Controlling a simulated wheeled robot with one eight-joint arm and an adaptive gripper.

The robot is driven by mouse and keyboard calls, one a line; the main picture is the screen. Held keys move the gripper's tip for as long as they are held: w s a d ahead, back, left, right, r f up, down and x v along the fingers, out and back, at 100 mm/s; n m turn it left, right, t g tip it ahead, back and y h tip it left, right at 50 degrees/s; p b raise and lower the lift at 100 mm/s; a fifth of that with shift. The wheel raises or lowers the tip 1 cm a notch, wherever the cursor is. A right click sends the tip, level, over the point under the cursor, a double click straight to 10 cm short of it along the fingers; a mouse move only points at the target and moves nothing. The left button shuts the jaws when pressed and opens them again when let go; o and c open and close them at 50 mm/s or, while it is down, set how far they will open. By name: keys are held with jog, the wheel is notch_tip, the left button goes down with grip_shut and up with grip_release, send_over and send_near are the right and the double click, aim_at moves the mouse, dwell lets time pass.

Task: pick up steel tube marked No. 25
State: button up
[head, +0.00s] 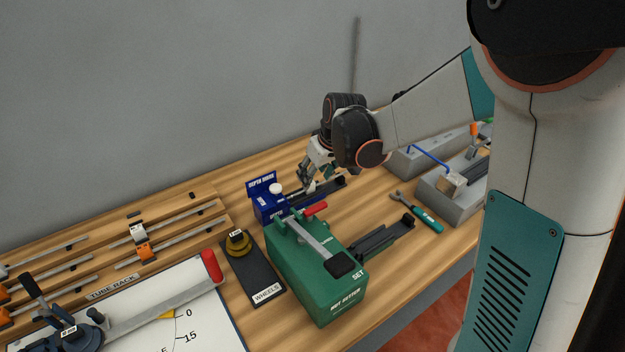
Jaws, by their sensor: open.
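Several thin steel tubes lie on the wooden tube rack (205,190) at the left, among them an upper tube (185,215) and a lower tube (155,258). A white clip and an orange clip sit among them. I cannot read No. 25 on any tube. My gripper (306,181) is open above the back of the bench, pointing down beside the blue depth gauge (266,207). It is well to the right of the rack. Its fingertips are small in view, and I cannot tell whether they touch anything.
The green nut setter (318,285) with a red-tipped lever stands in front of the blue gauge. A black wheels tray (265,275) is beside it. A bender (68,338) is at bottom left. A green-handled wrench (425,217) and grey fixtures (455,200) lie right.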

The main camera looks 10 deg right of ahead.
jog(key=v, duration=0.7)
jog(key=shift+s+r, duration=0.1)
jog(key=shift+s, duration=0.05)
jog(key=s+d+r+m+t, duration=0.1)
jog(key=s+r+m, duration=0.1)
jog(key=s, duration=1)
jog(key=s+d+r+m+t+h, duration=0.1)
jog(key=s+r+m+t, duration=0.1)
jog(key=s, duration=1)
jog(key=shift+s+r+h, duration=0.2)
jog(key=shift+s+h, duration=0.05)
jog(key=shift+h, duration=0.05)
